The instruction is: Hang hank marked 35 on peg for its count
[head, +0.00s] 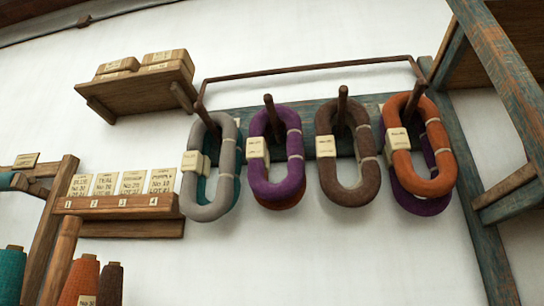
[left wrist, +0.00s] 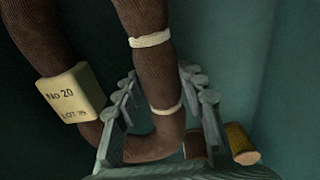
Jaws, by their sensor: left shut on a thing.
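In the left wrist view my left gripper (left wrist: 160,112) is shut on a brown hank (left wrist: 146,30), with its fingers either side of the hank's lower bend. The hank has pale ties and a cream tag (left wrist: 71,95) reading "No 20", with a smaller line below beginning "LOT" and seemingly ending in 35. In the head view, several wooden pegs carry hanks: grey (head: 213,207) over teal, purple (head: 278,190) over orange, brown (head: 328,180), and orange (head: 434,186) over purple. Their tags are too small to read. Neither gripper shows in the head view.
A rack with numbered cards (head: 105,184) stands left of the pegs, below a small shelf with boxes (head: 163,57). Cones of yarn (head: 79,282) stand at lower left. A blue-brown post (head: 470,195) stands right of the pegs. Two brown cylindrical things (left wrist: 241,143) lie beyond my left fingers.

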